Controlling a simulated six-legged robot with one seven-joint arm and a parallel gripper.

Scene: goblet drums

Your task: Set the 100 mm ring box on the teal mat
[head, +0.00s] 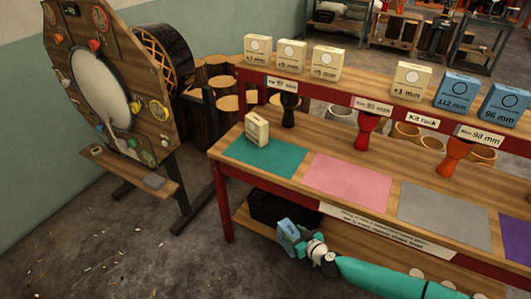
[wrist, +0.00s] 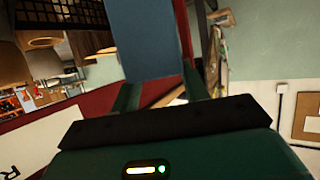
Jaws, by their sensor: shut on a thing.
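My gripper (head: 300,243) is shut on a blue box (head: 287,231) in front of the bench, lower than its top. In the wrist view the blue box (wrist: 152,40) rises between the two fingers. The held box's label is too small to read, so I cannot tell its size from it. The teal mat (head: 275,166) lies at the left end of the bench top. A cream box (head: 257,130) stands on the mat's back part; its label is not readable. The held box is apart from the mat, below and in front of it.
Pink (head: 347,181) and grey (head: 442,214) mats lie to the right, with a purple one beyond. Goblet drums stand behind the mats. The raised kit rack (head: 380,97) holds cream boxes and blue 112 mm and 96 mm boxes. The bench's front edge lies between my gripper and the mats.

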